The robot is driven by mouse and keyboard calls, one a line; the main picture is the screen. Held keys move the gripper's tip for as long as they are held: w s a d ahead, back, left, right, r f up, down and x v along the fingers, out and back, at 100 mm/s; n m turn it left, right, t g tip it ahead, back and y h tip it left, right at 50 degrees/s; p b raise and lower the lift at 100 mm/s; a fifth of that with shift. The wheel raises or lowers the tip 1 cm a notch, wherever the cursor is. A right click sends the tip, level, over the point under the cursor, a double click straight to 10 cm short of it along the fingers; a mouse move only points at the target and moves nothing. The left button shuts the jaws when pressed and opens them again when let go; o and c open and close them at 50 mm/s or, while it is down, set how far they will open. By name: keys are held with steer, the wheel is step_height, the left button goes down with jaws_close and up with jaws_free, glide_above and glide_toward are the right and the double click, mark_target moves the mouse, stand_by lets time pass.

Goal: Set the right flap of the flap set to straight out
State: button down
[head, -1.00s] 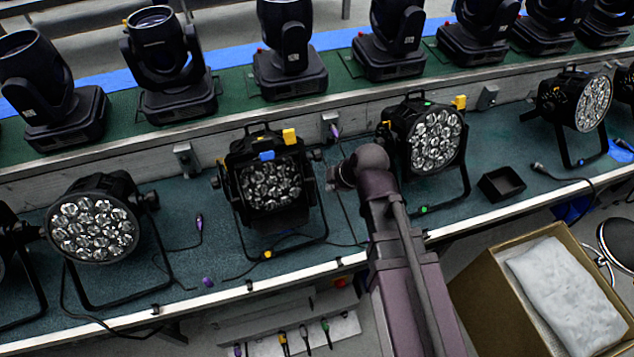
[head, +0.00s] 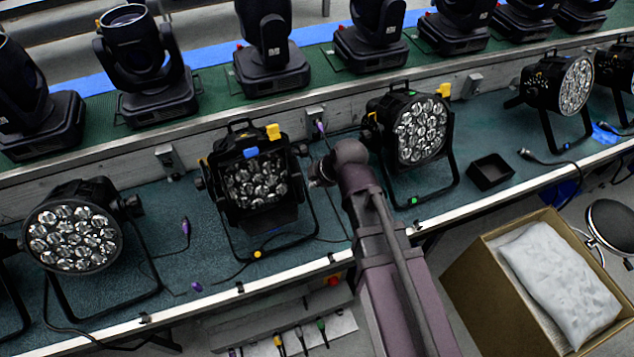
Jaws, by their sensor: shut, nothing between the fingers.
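The flap set (head: 254,152) is on the front of the middle par can, a black lamp with a cluster of clear lenses (head: 256,183). A blue piece shows at its top and a dark flap (head: 262,219) hangs below the lenses. The right flap is hard to make out against the dark housing. My gripper (head: 317,174) is just right of this lamp, at the end of my arm, and is shut and empty. Its fingers are mostly hidden by the wrist. I cannot tell whether it touches the flap.
Another par can (head: 418,130) stands close on the right of my arm and one (head: 73,237) stands at the left. A black tray (head: 490,172) and cables lie on the green bench (head: 205,245). A cardboard box (head: 480,290) stands below, right. Moving heads line the back.

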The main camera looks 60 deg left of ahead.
mark_target(300, 183)
steer(key=shift+w+a+f+b, duration=0.2)
steer(key=shift+a+f+b, duration=1.45)
steer(key=shift+f+b, duration=0.25)
steer(key=shift+w+a+f+b, duration=0.15)
steer(key=shift+a+f+b, duration=1.5)
steer(key=shift+f, duration=0.3)
steer(key=shift+w+f, duration=0.15)
steer(key=shift+w, duration=0.8)
steer(key=shift+s, duration=0.2)
steer(key=shift+s, duration=0.65)
